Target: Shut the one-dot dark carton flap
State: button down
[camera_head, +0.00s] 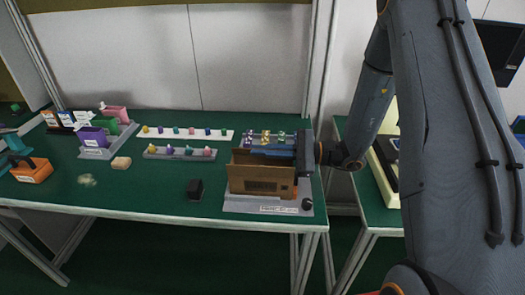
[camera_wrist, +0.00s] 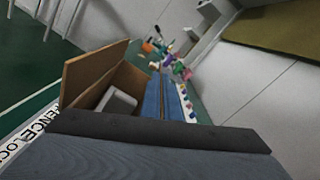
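The brown carton (camera_head: 262,178) stands on a grey base plate (camera_head: 240,204) near the green table's right front corner. In the wrist view the carton is open at the top. One flap (camera_wrist: 92,72) stands up on its left side, and a pale grey object (camera_wrist: 117,101) lies inside. I cannot make out any dots on the flaps. My gripper (camera_head: 270,150) reaches in from the right, its blue fingers at the carton's top rear edge. In the wrist view the fingers (camera_wrist: 161,95) lie side by side, together and empty, at the carton's right side. Whether they touch it is unclear.
A black block (camera_head: 195,189) is left of the carton. Strips with coloured pegs (camera_head: 180,154) lie behind. Coloured bins (camera_head: 92,138), an orange basket (camera_head: 31,172) and a beige block (camera_head: 121,163) are at left. A second table (camera_head: 370,215) stands right, across a gap.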

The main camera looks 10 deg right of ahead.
jog(key=shift+s+f+n, duration=0.1)
jog(key=shift+s+n, duration=0.05)
jog(key=shift+n, duration=0.45)
jog(key=c, duration=2.5)
grip_release()
